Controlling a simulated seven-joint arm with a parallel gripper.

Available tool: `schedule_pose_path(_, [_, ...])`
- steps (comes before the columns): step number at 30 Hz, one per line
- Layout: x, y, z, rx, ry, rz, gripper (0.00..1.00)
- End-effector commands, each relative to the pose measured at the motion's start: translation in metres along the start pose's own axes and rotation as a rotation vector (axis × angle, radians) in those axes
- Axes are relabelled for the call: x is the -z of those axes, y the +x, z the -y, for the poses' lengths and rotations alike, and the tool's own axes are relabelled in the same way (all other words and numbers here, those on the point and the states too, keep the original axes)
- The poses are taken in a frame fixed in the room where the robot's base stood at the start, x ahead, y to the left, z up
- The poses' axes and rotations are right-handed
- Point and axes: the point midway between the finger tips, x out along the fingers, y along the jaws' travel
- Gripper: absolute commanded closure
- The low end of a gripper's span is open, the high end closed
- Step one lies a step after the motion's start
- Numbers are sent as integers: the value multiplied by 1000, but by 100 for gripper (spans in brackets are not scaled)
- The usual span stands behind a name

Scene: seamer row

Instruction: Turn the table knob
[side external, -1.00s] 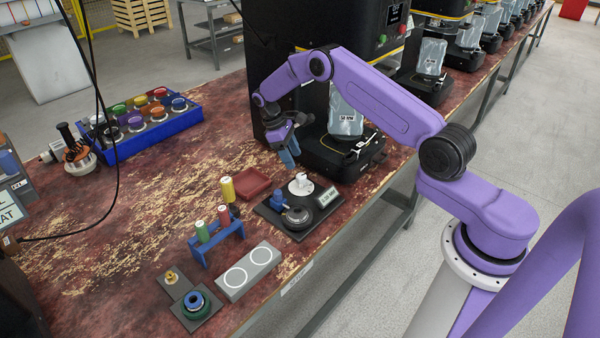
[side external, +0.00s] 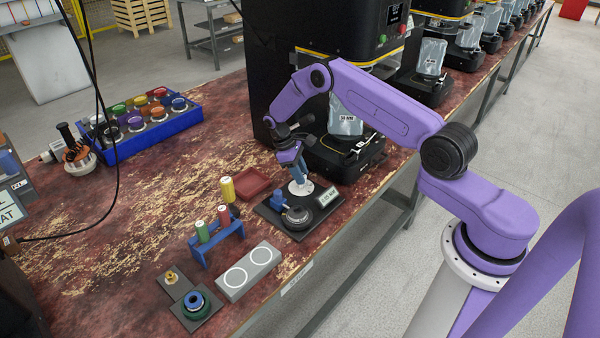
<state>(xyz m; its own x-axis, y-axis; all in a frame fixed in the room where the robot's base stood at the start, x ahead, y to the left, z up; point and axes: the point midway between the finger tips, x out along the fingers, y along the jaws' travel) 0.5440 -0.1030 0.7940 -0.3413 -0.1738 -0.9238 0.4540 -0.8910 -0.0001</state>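A black base plate (side external: 270,213) lies on the worn red table in front of the nearest machine. On it are a white round knob (side external: 302,190), a dark grey round disc (side external: 298,218), a blue upright part (side external: 278,200) and a small tilted display (side external: 328,196). I take the white piece to be the table knob. My gripper (side external: 299,178) points down at the white knob, its blue fingers covering the knob's raised upper part. The fingers are at the knob, but whether they are closed on it is too small to tell.
The black machine (side external: 335,155) with a bagged can stands close behind my gripper. A red tray (side external: 252,184), a yellow cylinder (side external: 228,190), a blue rack (side external: 218,242) and a grey block with two circles (side external: 248,270) stand to the left and front. The table's middle left is clear.

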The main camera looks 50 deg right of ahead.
Motion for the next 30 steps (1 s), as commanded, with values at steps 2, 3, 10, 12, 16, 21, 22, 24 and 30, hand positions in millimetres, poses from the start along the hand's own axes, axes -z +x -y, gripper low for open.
schedule_pose_path(2, [0,0,0,0,0,0,96])
schedule_pose_path(3, [0,0,0,0,0,0,96])
schedule_pose_path(10, [0,-1,0,-13,-31,-1,96])
schedule_pose_path(12, [0,-1,0,-24,-54,-1,96])
schedule_pose_path(16, [0,-1,1,-52,-122,-1,96])
schedule_pose_path(21, [0,-1,2,-103,-248,0,96])
schedule_pose_path(22, [0,-1,2,-114,-273,0,96])
schedule_pose_path(24, [0,-1,2,-138,-331,0,96])
schedule_pose_path(30, [0,-1,3,-204,-492,-1,96])
